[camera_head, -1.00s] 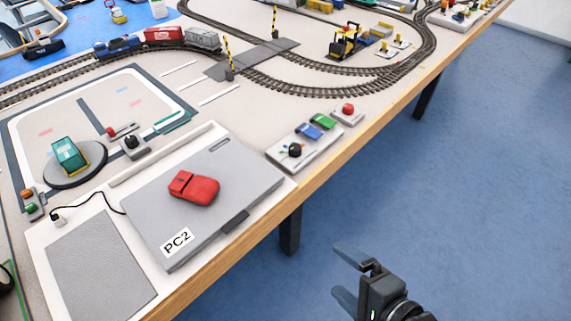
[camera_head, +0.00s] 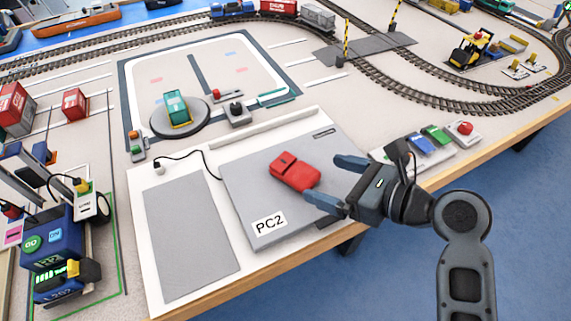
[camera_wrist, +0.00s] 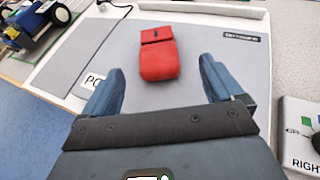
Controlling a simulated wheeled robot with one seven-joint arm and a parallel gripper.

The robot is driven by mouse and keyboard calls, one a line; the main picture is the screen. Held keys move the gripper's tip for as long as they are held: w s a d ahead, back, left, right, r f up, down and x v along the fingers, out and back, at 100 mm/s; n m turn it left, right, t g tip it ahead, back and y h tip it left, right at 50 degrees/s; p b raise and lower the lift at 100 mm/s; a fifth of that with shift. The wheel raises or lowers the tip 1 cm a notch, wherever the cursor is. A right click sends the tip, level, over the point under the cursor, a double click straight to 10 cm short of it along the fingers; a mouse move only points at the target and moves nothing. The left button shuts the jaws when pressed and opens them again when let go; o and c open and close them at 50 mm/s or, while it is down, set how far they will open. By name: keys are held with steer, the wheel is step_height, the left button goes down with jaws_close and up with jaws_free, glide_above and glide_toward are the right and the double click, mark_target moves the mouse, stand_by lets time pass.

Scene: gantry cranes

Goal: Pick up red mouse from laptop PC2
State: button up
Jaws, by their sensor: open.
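The red mouse (camera_head: 295,171) lies on the closed grey lid of laptop PC2 (camera_head: 244,190), which carries a white PC2 label. In the wrist view the red mouse (camera_wrist: 158,55) is just beyond and between my spread fingers, on the laptop lid (camera_wrist: 135,97). My gripper (camera_head: 336,183) is open and empty, at the right of the mouse, its fingers pointing left toward it. The fingers also show in the wrist view (camera_wrist: 158,82). I see no contact with the mouse; the gripper's exact height above the lid I cannot tell.
A grey pad (camera_head: 190,240) lies left of the laptop. A control box with coloured blocks (camera_head: 422,143) and a red button (camera_head: 465,128) stand right of it. A turntable with a green block (camera_head: 178,112) is behind. The table's wooden front edge (camera_head: 260,270) is close.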

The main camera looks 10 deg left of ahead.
mark_target(301, 171)
steer(key=shift+x, duration=0.85)
steer(key=x, duration=0.6)
steer(key=shift+a+b, duration=0.3)
steer(key=shift+a, duration=0.15)
steer(key=c, duration=1.1)
